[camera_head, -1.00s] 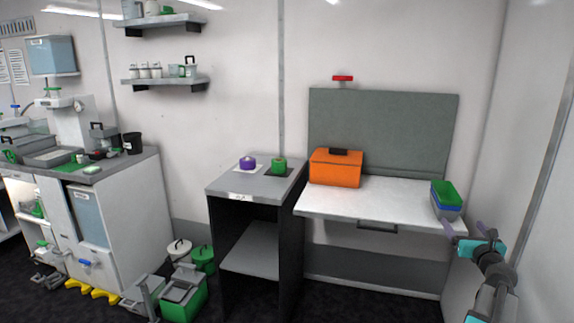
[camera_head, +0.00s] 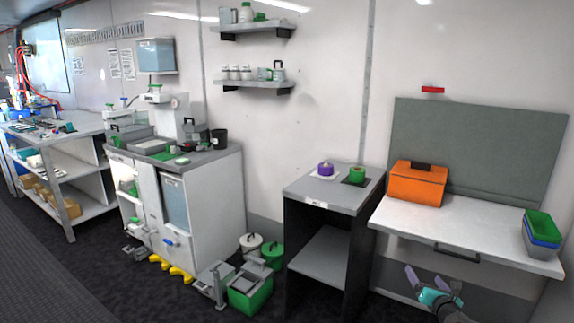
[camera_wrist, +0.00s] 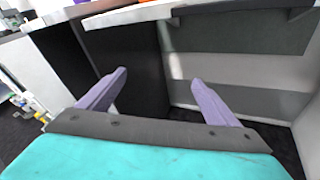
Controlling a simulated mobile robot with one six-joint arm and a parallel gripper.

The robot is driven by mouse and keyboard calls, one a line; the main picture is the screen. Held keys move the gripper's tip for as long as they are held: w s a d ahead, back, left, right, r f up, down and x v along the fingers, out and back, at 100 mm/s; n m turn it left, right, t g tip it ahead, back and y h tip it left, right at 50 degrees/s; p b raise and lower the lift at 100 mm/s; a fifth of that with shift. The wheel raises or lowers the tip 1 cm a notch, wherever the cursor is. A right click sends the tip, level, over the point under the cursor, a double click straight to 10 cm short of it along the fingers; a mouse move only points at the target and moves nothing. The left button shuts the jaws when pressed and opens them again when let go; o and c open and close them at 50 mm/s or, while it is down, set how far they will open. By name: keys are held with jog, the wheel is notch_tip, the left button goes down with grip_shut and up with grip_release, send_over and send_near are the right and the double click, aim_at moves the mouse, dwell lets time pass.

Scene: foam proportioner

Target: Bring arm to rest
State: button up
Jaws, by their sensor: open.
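My gripper (camera_head: 424,283) is in the lower right of the head view, in front of and below the front edge of the white fold-down table (camera_head: 400,217). In the wrist view my gripper (camera_wrist: 160,95) shows two purple fingers spread wide apart with nothing between them. The fingers point toward the space under the table and the dark side of the grey-topped stand (camera_wrist: 130,65). My gripper touches nothing that I can see.
An orange case (camera_head: 417,187) and a stack of green, blue and grey bins (camera_head: 541,230) sit on the table. The grey-topped stand (camera_head: 310,195) holds a purple and a green roll. A green bin (camera_head: 250,295) and buckets stand on the floor to its left.

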jog(key=s+a+f+m+g+p, duration=0.2)
jog(key=a+f+m+g, duration=0.35)
jog(key=a+f, duration=1.3)
jog(key=s+a+f+m+g+p, duration=0.1)
jog(key=s+a+f+m, duration=0.5)
jog(key=a, duration=0.1)
jog(key=s+a+f+m+g, duration=0.2)
jog(key=s+f+m+g, duration=0.15)
jog(key=s, duration=0.35)
jog(key=s+a+f+m+g+p, duration=0.1)
jog(key=s+a+f+m+g, duration=0.2)
jog(key=s, duration=0.4)
jog(key=s+a+f+m+g, duration=0.1)
jog(key=s+a+f+m, duration=0.1)
jog(key=s+f, duration=0.4)
jog(key=s+a+r+m+g+y, duration=0.1)
jog(key=s+a+m+g, duration=0.1)
jog(key=s+m, duration=0.3)
jog(key=s+a+r+m+g+y, duration=0.1)
jog(key=s+m+g, duration=0.4)
jog(key=s, duration=0.6)
jog(key=a+r, duration=0.1)
jog(key=a, duration=0.1)
jog(key=shift+s+a+y, duration=0.35)
jog(key=shift+y, duration=0.05)
